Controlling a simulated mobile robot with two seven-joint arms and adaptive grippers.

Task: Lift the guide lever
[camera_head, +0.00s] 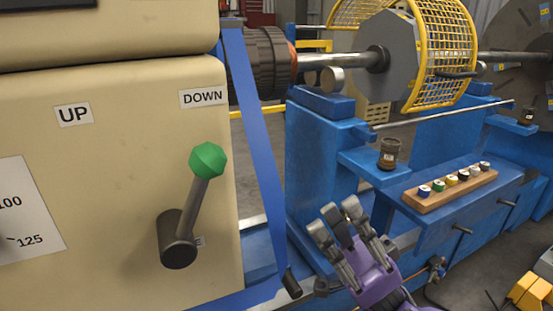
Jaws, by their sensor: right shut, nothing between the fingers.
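A lever with a green knob (209,160) and a dark metal arm sticks out of the beige machine housing (110,130). Its knob points up and to the right, towards the DOWN label (203,97); the UP label (74,114) is further left. A long blue bar (257,130) slants down beside the housing and has a dark handle (291,282) near its lower end. Which one is the guide lever I cannot tell. My right gripper (348,222), purple with grey fingers, is shut and empty, right of the bar and apart from the green knob. My left gripper is out of view.
A blue machine frame (325,150) with a yellow mesh guard (447,55) and a shaft stands behind. A wooden rack (450,188) of several small jars and a brown jar (389,153) sit on blue ledges. A yellow object (530,290) is at bottom right.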

